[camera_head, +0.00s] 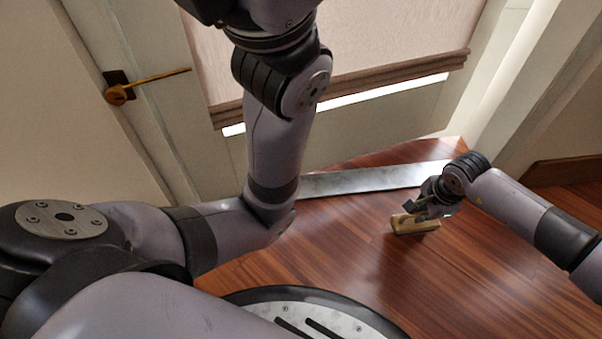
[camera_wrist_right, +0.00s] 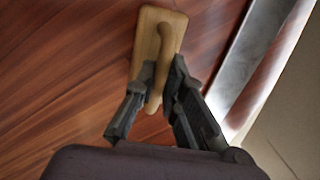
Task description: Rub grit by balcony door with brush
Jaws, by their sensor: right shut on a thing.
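The brush (camera_head: 416,226) is a tan wooden block with a raised handle, low at the wooden floor in front of the balcony door (camera_head: 232,160). My right gripper (camera_head: 424,211) is shut on its handle. In the right wrist view the brush (camera_wrist_right: 150,38) lies ahead of the fingers, and my right gripper (camera_wrist_right: 152,92) has one finger on each side of the handle. The brush's underside is hidden, so I cannot tell whether it touches the floor. I make out no grit on the visible boards. My left arm reaches up past the top edge; its gripper is not in view.
A grey metal threshold strip (camera_head: 375,180) runs along the door's foot. The door has a brass handle (camera_head: 118,95) and a blind (camera_head: 375,40). A white frame post (camera_head: 520,90) stands at the right. The wooden floor (camera_head: 340,250) around the brush is clear.

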